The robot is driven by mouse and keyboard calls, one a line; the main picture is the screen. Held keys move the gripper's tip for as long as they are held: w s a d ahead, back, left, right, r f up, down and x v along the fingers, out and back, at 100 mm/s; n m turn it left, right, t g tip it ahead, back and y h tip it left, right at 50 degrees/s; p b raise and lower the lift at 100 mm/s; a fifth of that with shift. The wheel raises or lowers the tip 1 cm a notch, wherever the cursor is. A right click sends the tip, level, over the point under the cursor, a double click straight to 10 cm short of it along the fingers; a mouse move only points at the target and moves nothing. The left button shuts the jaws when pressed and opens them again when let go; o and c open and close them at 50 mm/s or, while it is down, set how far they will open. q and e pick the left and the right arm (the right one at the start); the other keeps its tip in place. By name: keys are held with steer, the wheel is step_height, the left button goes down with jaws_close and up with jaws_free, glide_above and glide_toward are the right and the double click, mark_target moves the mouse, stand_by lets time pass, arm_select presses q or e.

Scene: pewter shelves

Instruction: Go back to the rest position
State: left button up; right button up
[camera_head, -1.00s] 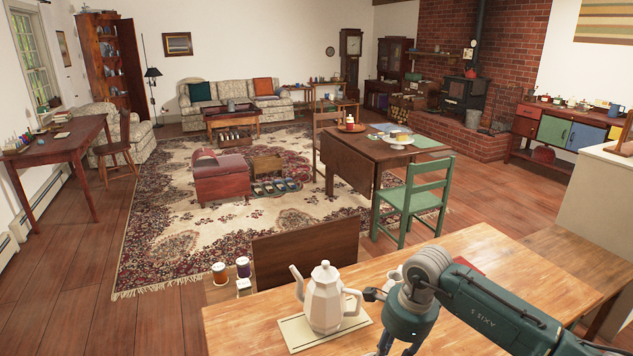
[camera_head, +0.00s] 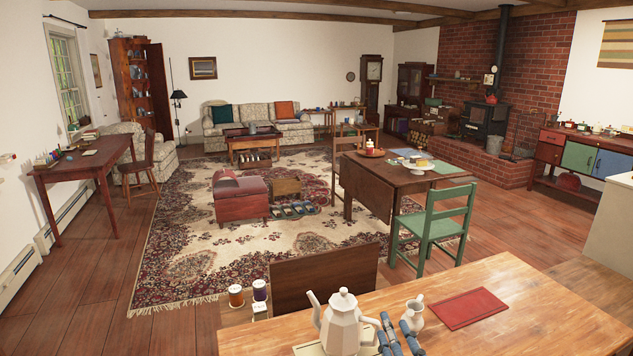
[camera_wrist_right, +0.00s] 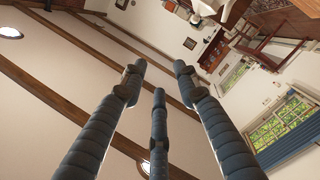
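My right gripper (camera_head: 394,325) shows at the bottom of the head view, between a white teapot (camera_head: 342,325) and a small white jug (camera_head: 413,315). Its dark blue-grey fingers point upward in front of the wooden table, and the rest of the arm is below the frame. In the right wrist view the fingers of my right gripper (camera_wrist_right: 157,78) stand apart with nothing held between them. I cannot tell from the head view how far they are from the teapot. My left gripper is in no view.
The wooden table (camera_head: 520,305) fills the lower right, with a red mat (camera_head: 470,308) on it. Beyond are a green chair (camera_head: 436,225) and a drop-leaf table (camera_head: 385,186).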

steer(key=s+d+f+m+g+h, duration=0.1)
steer(key=s+d+f+m+g, duration=0.3)
steer(key=f, duration=0.4)
steer(key=s+d+f+m+g+h, duration=0.2)
steer(key=s+d+f+m+g, duration=0.1)
steer(key=s+f, duration=0.4)
steer(key=s+f+m+g+y, duration=0.1)
steer(key=s+f+g, duration=0.15)
steer(key=s, duration=0.35)
steer(key=s+a+f+m+g, duration=0.1)
steer(key=s+f+g, duration=0.15)
steer(key=s, duration=0.35)
steer(key=s+f+m+g+y, duration=0.1)
steer(key=s+f+g, duration=0.1)
steer(key=s+f, duration=0.35)
step_height(320, 180, down, 23)
steer(key=s+g, duration=0.1)
steer(key=s, duration=0.1)
steer(key=s+d+f+g, duration=0.1)
steer(key=s+d+f, duration=0.1)
steer(key=s+f, duration=1.5)
steer(key=shift+d+f+g+h, duration=0.3)
steer(key=shift+d, duration=0.05)
steer(key=shift+s, duration=0.1)
